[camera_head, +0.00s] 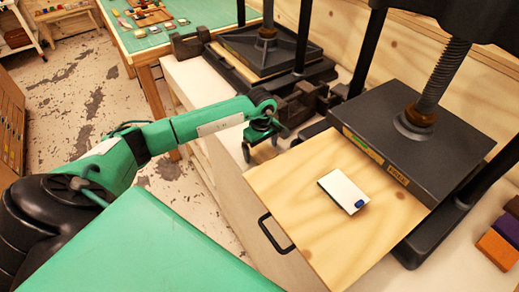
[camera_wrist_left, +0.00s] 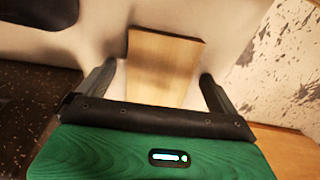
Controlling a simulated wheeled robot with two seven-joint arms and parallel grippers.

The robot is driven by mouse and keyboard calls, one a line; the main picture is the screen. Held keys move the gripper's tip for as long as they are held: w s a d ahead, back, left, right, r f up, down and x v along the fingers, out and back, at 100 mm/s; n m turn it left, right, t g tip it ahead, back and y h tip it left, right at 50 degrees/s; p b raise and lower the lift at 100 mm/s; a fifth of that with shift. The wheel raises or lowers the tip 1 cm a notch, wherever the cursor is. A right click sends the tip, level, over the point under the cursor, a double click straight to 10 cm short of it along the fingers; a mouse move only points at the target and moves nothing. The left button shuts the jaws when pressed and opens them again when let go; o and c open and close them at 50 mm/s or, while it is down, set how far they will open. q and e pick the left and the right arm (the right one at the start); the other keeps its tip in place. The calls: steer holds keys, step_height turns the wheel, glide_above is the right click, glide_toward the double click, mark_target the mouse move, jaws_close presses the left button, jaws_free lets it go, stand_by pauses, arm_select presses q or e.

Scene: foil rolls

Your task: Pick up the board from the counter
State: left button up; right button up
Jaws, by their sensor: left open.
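My left gripper (camera_head: 262,136) hangs with its fingers down over the pale counter, left of the large press. In the left wrist view a light wooden board (camera_wrist_left: 162,60) lies on the pale counter (camera_wrist_left: 228,40) between and beyond the two open fingers of the gripper (camera_wrist_left: 157,80). Its near end is hidden behind the gripper body, and no clear contact with the fingers shows. In the head view a large light wooden board (camera_head: 300,185) with a black handle juts out from the press. I cannot tell whether both views show the same board. My right gripper is out of view.
A white card (camera_head: 343,191) lies on the large board. The black press (camera_head: 420,150) stands to its right, and a second press (camera_head: 265,52) stands behind. Coloured blocks (camera_head: 497,248) lie at the right edge. Scuffed floor (camera_head: 80,90) is left of the counter.

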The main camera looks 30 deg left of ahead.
arm_select(q)
steer(key=shift+c, duration=0.3)
steer(key=c, duration=1)
steer(key=shift+r, duration=0.15)
